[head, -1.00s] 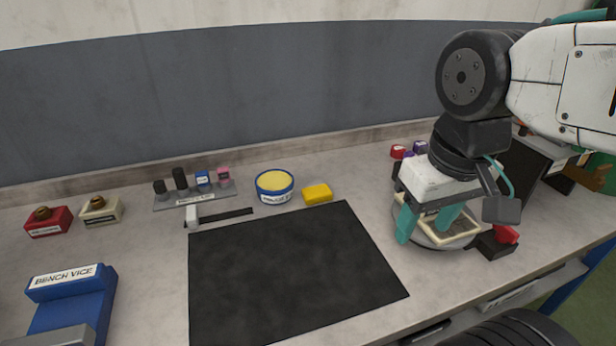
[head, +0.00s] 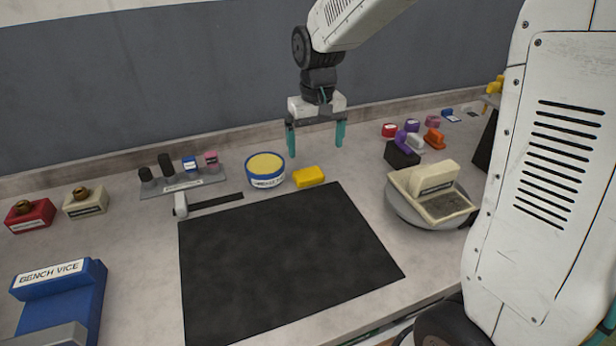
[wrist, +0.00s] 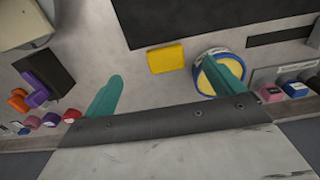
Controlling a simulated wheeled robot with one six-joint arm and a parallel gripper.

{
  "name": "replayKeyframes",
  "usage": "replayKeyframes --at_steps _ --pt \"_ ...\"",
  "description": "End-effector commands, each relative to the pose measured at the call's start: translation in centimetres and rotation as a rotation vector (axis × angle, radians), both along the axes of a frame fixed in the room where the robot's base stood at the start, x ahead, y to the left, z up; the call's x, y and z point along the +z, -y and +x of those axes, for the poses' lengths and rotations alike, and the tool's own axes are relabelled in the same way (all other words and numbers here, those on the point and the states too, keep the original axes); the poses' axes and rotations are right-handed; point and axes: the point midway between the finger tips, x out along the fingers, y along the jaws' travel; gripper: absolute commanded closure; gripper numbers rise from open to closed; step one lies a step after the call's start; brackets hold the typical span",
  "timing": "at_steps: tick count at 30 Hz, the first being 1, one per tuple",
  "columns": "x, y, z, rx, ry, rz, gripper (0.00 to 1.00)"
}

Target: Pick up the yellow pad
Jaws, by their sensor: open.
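The yellow pad (head: 309,177) lies flat on the bench beside the round blue-and-yellow tin (head: 265,170), near the back edge of the black mat (head: 285,260). My gripper (head: 315,150) is open and empty, pointing down above the back of the bench, behind and above the pad. In the wrist view the pad (wrist: 166,58) shows whole, between and beyond my two teal fingers. One finger overlaps the tin (wrist: 220,75) in that view, and I cannot tell the gap between them.
A turntable (head: 425,212) with a cream tray and block stands at the right. Several small coloured blocks and a dark holder (head: 401,154) are behind it. A labelled rack (head: 184,186) stands left of the tin; a blue bench vice (head: 60,300) is front left. The mat is clear.

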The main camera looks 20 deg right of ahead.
Motion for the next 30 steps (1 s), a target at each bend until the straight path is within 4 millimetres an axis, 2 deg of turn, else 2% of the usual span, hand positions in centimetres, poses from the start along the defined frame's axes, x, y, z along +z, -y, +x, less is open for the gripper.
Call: replayKeyframes --at_steps 3,7,17,24,30 --pt "-1.8 -0.4 1.8 0.001 -0.010 0.000 0.06" --pt "-2.8 -0.6 2.7 0.001 -0.012 0.000 0.06" --pt "-6.4 -0.6 2.5 0.001 -0.015 -0.001 0.06" --pt "-9.8 -0.6 2.2 0.001 -0.013 0.000 0.06" --pt "-10.5 -0.6 2.3 0.001 -0.011 0.000 0.06"
